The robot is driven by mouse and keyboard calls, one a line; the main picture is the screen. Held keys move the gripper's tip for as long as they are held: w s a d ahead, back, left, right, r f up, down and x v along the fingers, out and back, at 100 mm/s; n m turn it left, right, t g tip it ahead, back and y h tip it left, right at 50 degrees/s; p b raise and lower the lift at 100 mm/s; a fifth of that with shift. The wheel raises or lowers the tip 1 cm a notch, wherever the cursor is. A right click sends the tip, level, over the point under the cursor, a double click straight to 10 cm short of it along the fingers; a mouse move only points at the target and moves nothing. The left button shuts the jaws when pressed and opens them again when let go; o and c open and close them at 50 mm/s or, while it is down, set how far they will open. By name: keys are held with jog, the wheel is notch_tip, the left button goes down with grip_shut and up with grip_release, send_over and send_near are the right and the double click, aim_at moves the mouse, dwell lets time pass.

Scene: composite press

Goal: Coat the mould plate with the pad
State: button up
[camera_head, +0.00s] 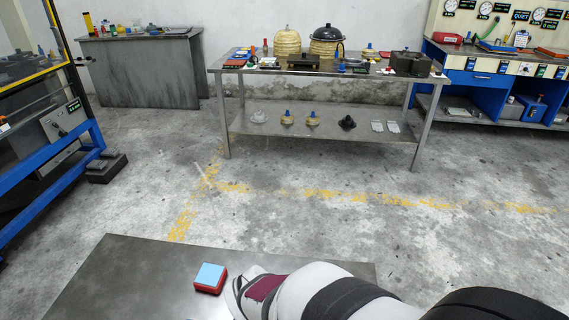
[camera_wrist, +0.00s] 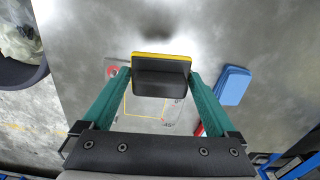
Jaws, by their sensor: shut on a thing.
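In the wrist view my gripper (camera_wrist: 160,80) has its two green fingers on either side of a dark pad (camera_wrist: 160,84) with a yellow edge, and is shut on it. Beyond the pad lies a flat grey plate (camera_wrist: 143,110) with a yellow square outline and a red round mark near its left edge; it looks like the mould plate. The pad and fingers hide part of it. I cannot tell whether the pad touches it. In the head view my arm covers the front of the table, and the pad and plate do not show.
A blue block (camera_wrist: 233,86) lies on the grey table right of my gripper in the wrist view. A red block with a light blue top (camera_head: 210,278) sits on the table (camera_head: 110,275) in the head view. A dark bin (camera_wrist: 22,72) stands beyond the table's left edge.

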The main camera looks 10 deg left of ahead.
jog(key=w+a, duration=1.1)
jog(key=w, duration=0.2)
send_over(209, 274)
jog(key=f, duration=0.1)
jog(key=shift+f, duration=2.85)
jog(key=shift+f, duration=0.6)
notch_tip(209, 274, up, 7)
jog(key=shift+d, duration=0.1)
